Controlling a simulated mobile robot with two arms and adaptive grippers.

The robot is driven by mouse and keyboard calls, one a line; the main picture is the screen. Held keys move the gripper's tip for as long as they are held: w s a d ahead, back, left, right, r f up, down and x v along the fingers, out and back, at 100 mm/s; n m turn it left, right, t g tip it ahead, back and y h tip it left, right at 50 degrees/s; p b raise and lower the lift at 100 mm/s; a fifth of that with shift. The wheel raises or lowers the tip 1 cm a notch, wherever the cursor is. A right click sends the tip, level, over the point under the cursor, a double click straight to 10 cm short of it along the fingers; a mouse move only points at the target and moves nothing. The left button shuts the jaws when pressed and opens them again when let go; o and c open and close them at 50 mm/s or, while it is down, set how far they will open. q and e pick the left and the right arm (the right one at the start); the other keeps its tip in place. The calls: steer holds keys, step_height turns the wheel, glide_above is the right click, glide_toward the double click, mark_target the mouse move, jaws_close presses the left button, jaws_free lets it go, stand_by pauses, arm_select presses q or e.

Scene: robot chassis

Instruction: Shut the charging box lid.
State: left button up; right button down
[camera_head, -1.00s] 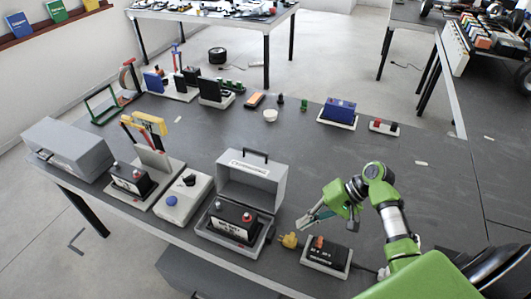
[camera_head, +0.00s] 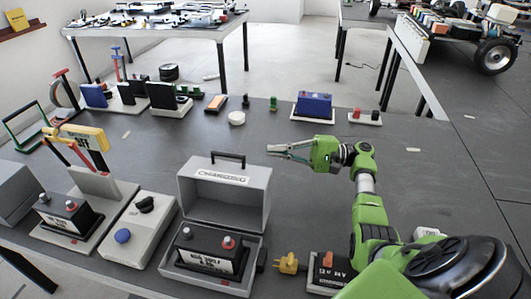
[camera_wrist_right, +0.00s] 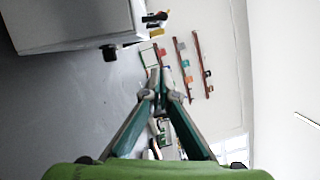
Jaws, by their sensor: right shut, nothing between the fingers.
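The charging box stands at the front middle of the table in the head view. Its grey lid (camera_head: 225,197) is up, with a black handle on top and a "CHARGING" label. My right gripper (camera_head: 271,152) is shut and empty, raised beyond the lid's upper right corner and pointing left; I see no clear contact. In the right wrist view its fingertips (camera_wrist_right: 160,78) meet. A grey boxy shape (camera_wrist_right: 75,22) at upper left there looks like the lid. My left gripper is not in view.
A yellow plug (camera_head: 287,263) and a small black device (camera_head: 326,267) lie right of the box. A white round piece (camera_head: 237,118) lies behind. The table right of the lid is mostly clear.

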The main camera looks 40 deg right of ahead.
arm_select(q)
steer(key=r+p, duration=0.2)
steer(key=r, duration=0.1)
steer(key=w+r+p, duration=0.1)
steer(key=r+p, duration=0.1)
steer(key=p, duration=0.1)
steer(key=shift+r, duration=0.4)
arm_select(e)
steer(key=w+a+r, duration=0.2)
steer(key=a, duration=0.7)
steer(key=shift+a, duration=0.3)
steer(key=shift+w, duration=0.15)
steer(key=shift+r, duration=0.1)
